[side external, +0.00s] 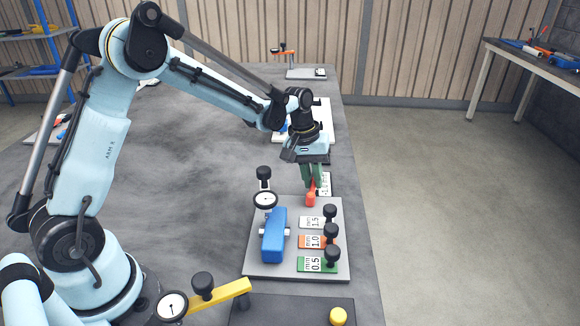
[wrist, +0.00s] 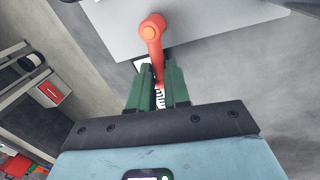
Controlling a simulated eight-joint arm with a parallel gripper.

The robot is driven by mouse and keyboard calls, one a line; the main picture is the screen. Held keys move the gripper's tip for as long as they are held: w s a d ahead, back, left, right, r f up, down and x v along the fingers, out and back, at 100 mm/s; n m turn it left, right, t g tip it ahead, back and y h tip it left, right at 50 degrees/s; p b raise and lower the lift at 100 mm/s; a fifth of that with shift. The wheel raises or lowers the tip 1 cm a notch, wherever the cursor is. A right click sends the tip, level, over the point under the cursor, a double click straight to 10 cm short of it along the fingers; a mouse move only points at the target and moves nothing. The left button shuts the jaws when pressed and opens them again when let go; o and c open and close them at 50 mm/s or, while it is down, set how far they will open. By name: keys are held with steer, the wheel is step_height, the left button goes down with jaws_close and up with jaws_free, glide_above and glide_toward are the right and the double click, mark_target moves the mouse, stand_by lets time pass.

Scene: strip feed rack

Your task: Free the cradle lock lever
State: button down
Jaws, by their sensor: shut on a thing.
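The orange-red lever (side external: 311,199) stands at the far right part of a grey base plate (side external: 290,272). In the wrist view the lever (wrist: 152,32) has a round head over the plate (wrist: 205,25), and its arm runs between my fingers. My gripper (side external: 313,183) has green fingers and reaches down from above. In the wrist view my gripper (wrist: 159,88) is shut on the lever's arm. The fingers partly hide the lever. A blue block (side external: 274,236) sits on the left of the plate; I cannot tell whether it is the cradle.
White, orange and green gauge tags (side external: 318,264) with black knobs line the plate's right side. A dial gauge (side external: 265,200) stands near the blue block. A yellow bar (side external: 220,296) and a dark tray (side external: 290,311) lie in front. The table's right edge is close.

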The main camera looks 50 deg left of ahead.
steer(key=c, duration=1.1)
jaws_free()
steer(key=shift+r, duration=0.1)
step_height(320, 180, up, 12)
steer(key=s+a, duration=0.1)
steer(key=a, duration=0.1)
steer(key=shift+s, duration=0.2)
steer(key=shift+f, duration=0.2)
steer(key=f, duration=0.4)
steer(key=w+d+f, duration=0.1)
steer(key=f, duration=0.3)
steer(key=d+f, duration=0.1)
steer(key=f, duration=0.3)
steer(key=shift+w, duration=0.2)
steer(key=shift+r, duration=0.1)
